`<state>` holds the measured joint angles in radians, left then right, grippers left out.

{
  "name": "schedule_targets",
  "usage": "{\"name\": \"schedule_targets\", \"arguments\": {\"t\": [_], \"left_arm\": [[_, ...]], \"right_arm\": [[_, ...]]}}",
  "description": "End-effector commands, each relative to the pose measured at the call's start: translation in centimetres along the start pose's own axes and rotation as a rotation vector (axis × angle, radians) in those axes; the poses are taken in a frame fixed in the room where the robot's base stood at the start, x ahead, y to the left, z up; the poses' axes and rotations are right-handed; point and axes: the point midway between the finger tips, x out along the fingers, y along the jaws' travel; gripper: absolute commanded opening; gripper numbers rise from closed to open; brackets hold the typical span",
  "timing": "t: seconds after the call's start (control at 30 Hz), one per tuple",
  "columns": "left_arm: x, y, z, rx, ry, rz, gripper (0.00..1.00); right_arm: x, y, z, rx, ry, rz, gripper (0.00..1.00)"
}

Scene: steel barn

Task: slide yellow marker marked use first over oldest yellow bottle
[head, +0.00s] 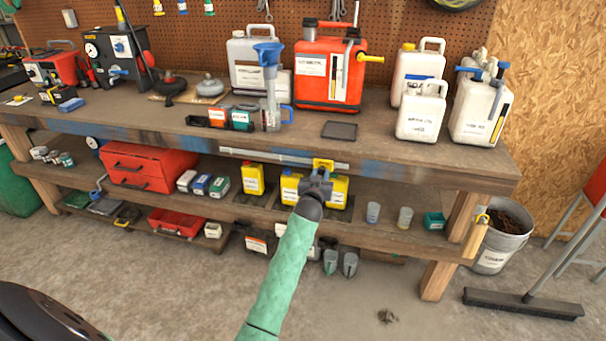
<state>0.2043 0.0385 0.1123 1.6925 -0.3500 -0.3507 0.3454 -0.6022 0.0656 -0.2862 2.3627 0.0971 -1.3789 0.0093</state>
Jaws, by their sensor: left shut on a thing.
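Yellow bottles with white labels stand on the shelf under the bench: one on the left (253,179), one in the middle (290,188) and one on the right (339,191). My left gripper (322,175) is in front of the middle and right bottles and partly hides them. It is shut on a small yellow piece (323,163), which looks like the yellow marker, at about the height of the bench's front edge. Its lettering cannot be read, and I cannot tell whether it touches a bottle. The bottle labels are too small to read. My right gripper is not in view.
The bench's front edge carries a pale metal strip (270,156) just above the bottles. A red toolbox (150,167) and small boxes (201,184) stand left on the shelf. Small cups (373,212) stand right. A red canister (328,70) and white jugs (421,112) are on the bench.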

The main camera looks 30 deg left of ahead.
Motion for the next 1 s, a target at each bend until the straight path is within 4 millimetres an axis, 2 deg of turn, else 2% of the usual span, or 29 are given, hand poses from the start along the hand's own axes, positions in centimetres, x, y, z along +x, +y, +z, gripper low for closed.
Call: {"name": "schedule_targets", "arguments": {"t": [0.1,0.3,0.8,0.83,0.93,1.0], "left_arm": [[0.0,1.9,0.1,-0.003,0.000,0.000,0.00],[0.0,3.7,0.0,-0.001,0.000,0.000,0.00],[0.0,4.5,0.0,-0.001,0.000,0.002,0.00],[0.0,4.5,0.0,-0.001,0.000,0.002,0.28],[0.0,4.5,0.0,-0.001,0.000,0.002,0.47],[0.0,4.5,0.0,-0.001,0.000,0.002,0.47]], "right_arm": [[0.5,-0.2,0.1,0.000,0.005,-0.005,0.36],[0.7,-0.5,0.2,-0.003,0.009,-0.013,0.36],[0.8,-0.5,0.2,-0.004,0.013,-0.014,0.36],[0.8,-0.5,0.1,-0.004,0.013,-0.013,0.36],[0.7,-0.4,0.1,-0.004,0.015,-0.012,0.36],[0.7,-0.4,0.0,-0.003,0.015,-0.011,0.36]]}}
